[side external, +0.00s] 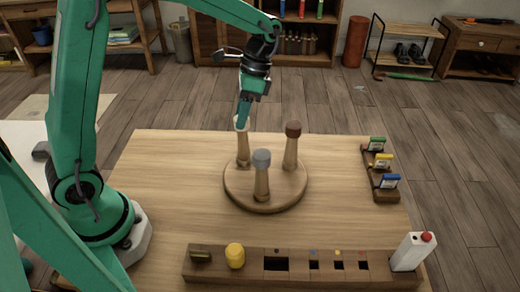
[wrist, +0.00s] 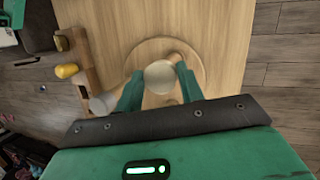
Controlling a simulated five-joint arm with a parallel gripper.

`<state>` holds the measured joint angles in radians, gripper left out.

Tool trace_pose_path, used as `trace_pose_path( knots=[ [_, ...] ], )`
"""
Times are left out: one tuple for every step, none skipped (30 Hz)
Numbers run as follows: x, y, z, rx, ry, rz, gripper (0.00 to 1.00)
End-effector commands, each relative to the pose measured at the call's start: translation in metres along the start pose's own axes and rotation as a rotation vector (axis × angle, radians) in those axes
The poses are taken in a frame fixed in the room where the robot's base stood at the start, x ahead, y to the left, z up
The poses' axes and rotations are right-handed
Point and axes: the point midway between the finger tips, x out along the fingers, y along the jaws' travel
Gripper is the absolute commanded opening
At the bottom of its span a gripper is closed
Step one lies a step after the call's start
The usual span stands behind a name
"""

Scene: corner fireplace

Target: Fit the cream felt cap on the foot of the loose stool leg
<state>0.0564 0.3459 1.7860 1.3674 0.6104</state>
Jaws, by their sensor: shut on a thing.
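The cream felt cap (wrist: 159,75) sits between the fingers of my gripper (wrist: 157,85) in the wrist view. In the side view, the cap (side external: 238,123) shows only partly behind my gripper (side external: 242,126), which is shut on it. It is at the top of the back-left stool leg (side external: 243,152), in line with it. I cannot tell whether it is seated on the leg or just above it. The round stool seat (side external: 240,197) lies legs up on the table. Its front leg has a grey cap (side external: 261,158) and its right leg a brown cap (side external: 293,129).
A wooden rack (side external: 300,277) with slots and a yellow cylinder (side external: 235,256) runs along the table's front edge. A white box with a red button (side external: 412,251) stands at its right end. A small holder with coloured pieces (side external: 380,172) is at the right. The table (side external: 340,215) between is clear.

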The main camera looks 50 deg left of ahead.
Motion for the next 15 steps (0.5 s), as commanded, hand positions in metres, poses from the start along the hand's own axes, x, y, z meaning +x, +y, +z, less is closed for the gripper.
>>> trace_pose_path(
  knots=[
    [0.0007,-0.0001,-0.0001,0.000,0.000,0.000,0.19],
    [0.0010,-0.0002,-0.0002,0.000,0.000,0.000,0.19],
    [0.0014,-0.0002,-0.0004,0.000,0.000,0.000,0.19],
    [0.0017,-0.0003,-0.0005,0.000,0.000,0.000,0.19],
    [0.0020,-0.0004,-0.0006,0.000,0.000,0.000,0.19],
    [0.0023,-0.0005,-0.0007,0.000,0.000,0.000,0.19],
    [0.0026,-0.0005,-0.0008,0.000,0.000,0.000,0.19],
    [0.0029,-0.0006,-0.0009,0.000,0.000,0.000,0.19],
    [0.0033,-0.0007,-0.0010,0.000,0.000,0.000,0.19],
    [0.0036,-0.0008,-0.0011,0.000,0.000,0.000,0.19],
    [0.0038,-0.0008,-0.0012,0.000,0.000,0.000,0.19],
    [0.0043,-0.0009,-0.0014,0.000,0.000,0.000,0.19],
    [0.0045,-0.0010,-0.0015,0.000,0.000,0.000,0.19],
    [0.0048,-0.0011,-0.0016,0.000,0.000,0.000,0.19],
    [0.0052,-0.0012,-0.0017,0.000,0.000,0.000,0.19]
  ],
)
